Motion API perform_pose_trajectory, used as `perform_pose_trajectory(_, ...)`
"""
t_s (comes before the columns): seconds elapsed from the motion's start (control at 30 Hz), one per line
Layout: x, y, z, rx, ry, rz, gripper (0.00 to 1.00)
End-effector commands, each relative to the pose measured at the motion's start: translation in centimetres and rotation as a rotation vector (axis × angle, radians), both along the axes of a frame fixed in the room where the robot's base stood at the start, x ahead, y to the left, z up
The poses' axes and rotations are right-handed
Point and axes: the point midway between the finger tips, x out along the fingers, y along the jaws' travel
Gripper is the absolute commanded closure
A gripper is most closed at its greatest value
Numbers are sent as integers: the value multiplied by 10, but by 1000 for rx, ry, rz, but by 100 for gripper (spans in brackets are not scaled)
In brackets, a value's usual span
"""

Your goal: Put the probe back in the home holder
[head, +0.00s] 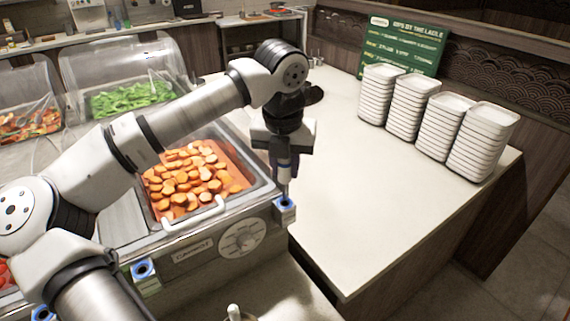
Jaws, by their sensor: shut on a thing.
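My gripper (285,158) points straight down in the head view, over the right front corner of the carrot well. The probe's lower end is at a blue-topped holder (285,207) on the counter's front corner. I cannot tell whether the tip is inside the holder or just above it. Two similar blue-topped holders stand along the front, one below the carrot well (144,270) and one at the lower left (43,313). I cannot tell which is named home.
The carrot well (222,207) holds orange slices; a label and dial are on its front. Greens (130,97) lie under a clear cover behind. White tray stacks (433,120) and a green sign (403,45) stand at the right. The pale counter (345,200) between is clear.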

Motion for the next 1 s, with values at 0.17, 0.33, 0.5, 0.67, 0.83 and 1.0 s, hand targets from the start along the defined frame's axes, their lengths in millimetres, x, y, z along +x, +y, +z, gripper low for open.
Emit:
perform_pose_trajectory(0.17,0,0,-2,0,0,0,98)
perform_pose_trajectory(0.33,0,0,-1,0,0,0,98)
perform_pose_trajectory(0.5,0,0,-1,0,0,0,98)
perform_pose_trajectory(0.67,0,0,-3,0,-1,0,98)
perform_pose_trajectory(0.83,0,0,-6,1,-1,1,98)
perform_pose_trajectory(1.0,0,0,-8,1,-1,1,98)
